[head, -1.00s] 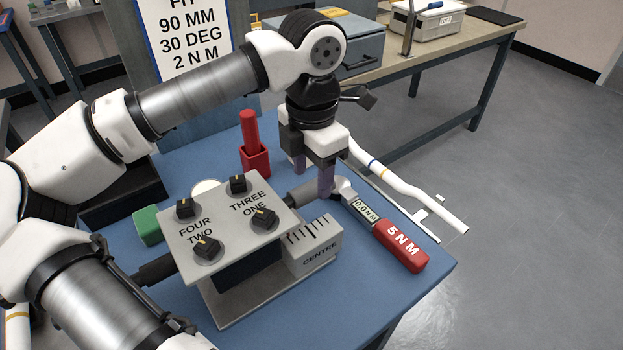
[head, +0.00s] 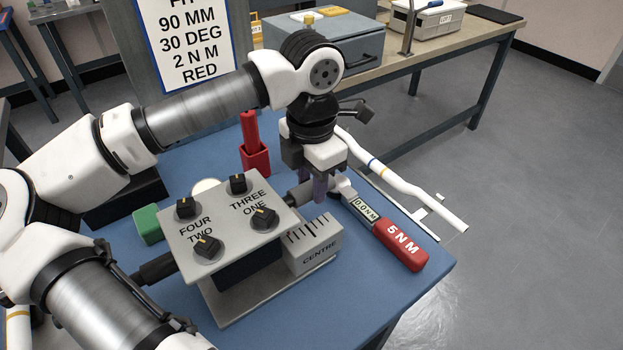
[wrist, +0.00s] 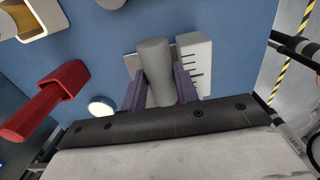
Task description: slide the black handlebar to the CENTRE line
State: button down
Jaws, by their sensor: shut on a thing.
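The black handlebar (head: 155,269) runs through the grey clamp fixture, its left end showing at the fixture's left and its other end (head: 299,193) at the right. My gripper (head: 320,190) is over that right end, with its purple fingers pointing down. In the wrist view the bar (wrist: 154,60) looks grey and lies between the two fingers of my gripper (wrist: 158,90), which are shut on it. A pale block with scale lines and the word CENTRE (head: 318,247) stands beside the bar. Where the bar's mark lies against the CENTRE line cannot be told.
Four-knob plate (head: 222,225) tops the fixture. A torque wrench with a red 5 N M handle (head: 402,246) lies to the right, close to my gripper. A red holder (head: 255,160) stands behind, and a green block (head: 147,225) lies left. Blue table is clear at front right.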

jog(key=shift+w+d+b, duration=0.35)
jog(key=shift+w+d, duration=0.2)
jog(key=shift+d, duration=0.2)
jog(key=shift+w+d+b, duration=0.3)
jog(key=shift+w+d, duration=0.2)
jog(key=shift+d, duration=0.2)
jog(key=c, duration=1.1)
grip_release()
jog(key=shift+o, duration=0.2)
notch_tip(320, 180, up, 14)
